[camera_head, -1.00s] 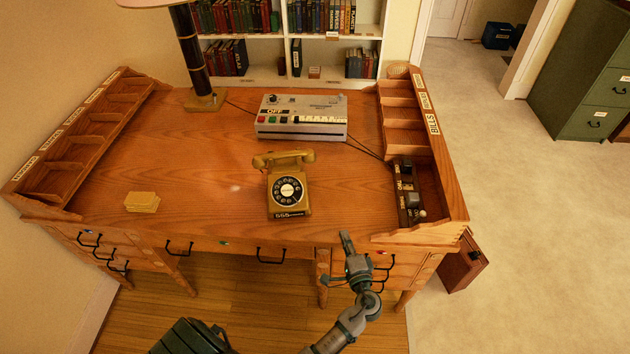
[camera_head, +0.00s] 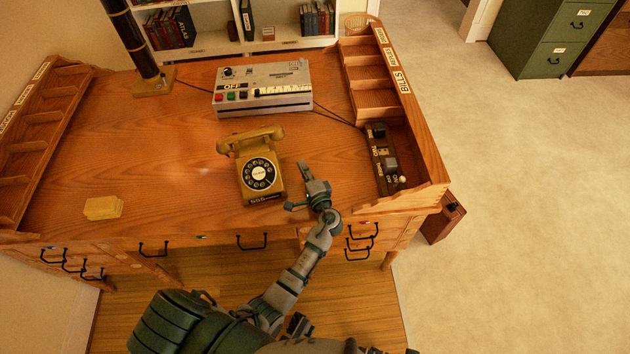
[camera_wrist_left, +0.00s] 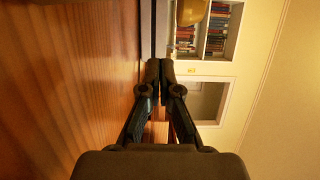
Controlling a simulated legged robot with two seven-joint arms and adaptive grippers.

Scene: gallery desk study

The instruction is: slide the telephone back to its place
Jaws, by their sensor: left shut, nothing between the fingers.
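The tan rotary telephone (camera_head: 258,174) stands upright near the front middle of the desk (camera_head: 160,200), its handset on the cradle and its dial facing me. My left gripper (camera_head: 304,168) is just right of the telephone, with a small gap apparent between them. Its fingers are shut with nothing between them. In the left wrist view the closed fingertips (camera_wrist_left: 160,68) meet beside the wooden desk surface (camera_wrist_left: 60,90). I cannot make out the telephone in that view.
A grey answering machine (camera_head: 262,88) stands behind the telephone. A switch panel (camera_head: 385,160) and labelled compartments (camera_head: 365,75) line the right side. A yellow notepad (camera_head: 103,208) lies at front left and a lamp (camera_head: 130,45) stands at back left. The desk left of the telephone is clear.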

